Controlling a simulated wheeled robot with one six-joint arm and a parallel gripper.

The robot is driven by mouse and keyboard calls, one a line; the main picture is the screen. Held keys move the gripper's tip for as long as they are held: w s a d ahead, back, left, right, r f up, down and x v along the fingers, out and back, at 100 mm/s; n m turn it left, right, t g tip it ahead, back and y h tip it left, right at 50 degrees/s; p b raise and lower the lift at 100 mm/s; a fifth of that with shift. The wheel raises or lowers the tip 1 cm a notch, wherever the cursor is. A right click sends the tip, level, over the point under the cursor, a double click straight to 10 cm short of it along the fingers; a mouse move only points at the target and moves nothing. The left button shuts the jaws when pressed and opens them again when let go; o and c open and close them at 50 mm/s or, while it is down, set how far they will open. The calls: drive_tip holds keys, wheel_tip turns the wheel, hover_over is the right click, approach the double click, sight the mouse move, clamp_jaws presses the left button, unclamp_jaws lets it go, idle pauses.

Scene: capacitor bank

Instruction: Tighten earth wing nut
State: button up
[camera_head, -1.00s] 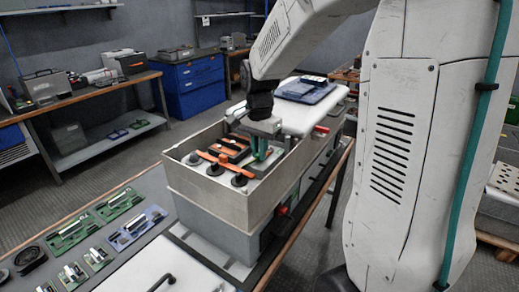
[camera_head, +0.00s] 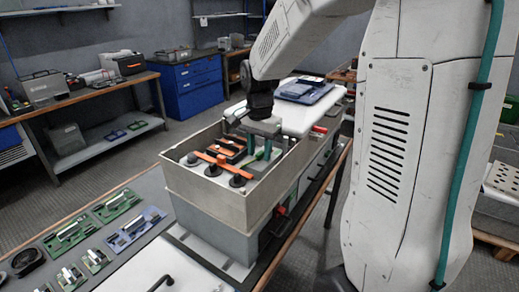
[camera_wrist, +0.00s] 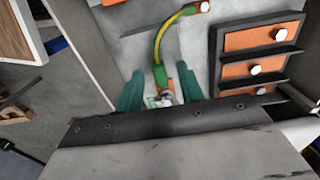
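The earth wing nut (camera_wrist: 164,99) appears in the wrist view as a small metal piece at the near end of a green-and-yellow earth cable (camera_wrist: 160,50). It is partly cut off by the gripper body. My gripper (camera_wrist: 160,92) has its two green fingers apart, one on each side of the nut. A gap seems to show on both sides, though contact is hard to judge. In the head view my gripper (camera_head: 263,148) points down inside the open grey capacitor box (camera_head: 228,196). The nut is too small to make out there.
Orange-faced blocks with white-headed terminals (camera_wrist: 255,68) stand right of the cable. In the head view, orange bars (camera_head: 212,158) and dark round posts lie left of my gripper. The box's raised walls surround it. Green and blue trays (camera_head: 118,203) lie on the bench to the left.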

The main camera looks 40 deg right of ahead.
wheel_tip(320, 180, up, 8)
drive_tip(key=shift+f, duration=0.1)
drive_tip(key=shift+s+f+n, duration=0.15)
drive_tip(key=shift+s+n, duration=0.05)
drive_tip(key=shift+n, duration=0.5)
drive_tip(key=s+n, duration=0.1)
drive_tip(key=s+a+n, duration=0.1)
drive_tip(key=s+f+n, duration=0.1)
drive_tip(key=s, duration=0.1)
drive_tip(key=shift+s+a+g, duration=0.1)
drive_tip(key=shift+a+g, duration=0.2)
drive_tip(key=shift+g, duration=0.1)
drive_tip(key=s+a+r+n+t, duration=0.1)
drive_tip(key=s+a+n, duration=0.3)
drive_tip(key=s, duration=0.6)
drive_tip(key=s+a+n+t, duration=0.1)
drive_tip(key=s+a+n, duration=0.4)
drive_tip(key=s, duration=0.5)
drive_tip(key=shift+r, duration=0.35)
